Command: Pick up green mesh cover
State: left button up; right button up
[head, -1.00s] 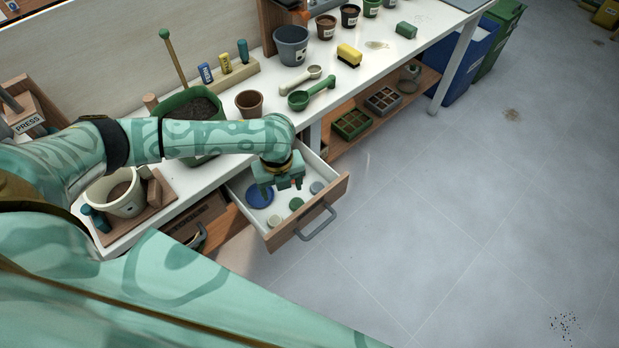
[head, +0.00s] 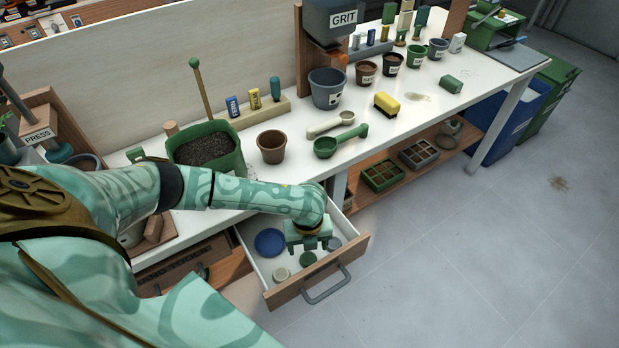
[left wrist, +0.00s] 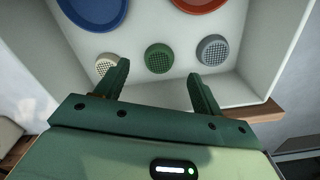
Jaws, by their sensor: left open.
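The green mesh cover (head: 308,258) lies in the open drawer (head: 345,252), between a cream mesh cover (head: 281,273) and a grey mesh cover (head: 334,243). My left gripper (head: 311,246) reaches down over the drawer. In the left wrist view the green mesh cover (left wrist: 158,58) shows between and just beyond the fingertips of the left gripper (left wrist: 158,71). The fingers are apart with nothing between them. The cream cover (left wrist: 106,64) is close to the left finger and the grey cover (left wrist: 213,50) lies beyond the right finger. My right gripper is out of view.
A blue disc (head: 270,242) lies in the drawer; a red disc (left wrist: 201,3) shows in the wrist view. The drawer's front has a grey handle (head: 328,286). Above is the white bench (head: 300,152) with a brown pot (head: 271,147) and green scoop (head: 340,141).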

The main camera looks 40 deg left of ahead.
aim_at(308, 258)
pick_arm(q)
jog(key=f+b, duration=0.1)
jog(key=f, duration=0.1)
jog(key=f+b, duration=0.1)
jog(key=f, duration=0.2)
jog(key=shift+s+d, duration=0.2)
jog(key=shift+r, duration=0.1)
jog(key=c, duration=0.9)
jog(key=shift+o, duration=0.2)
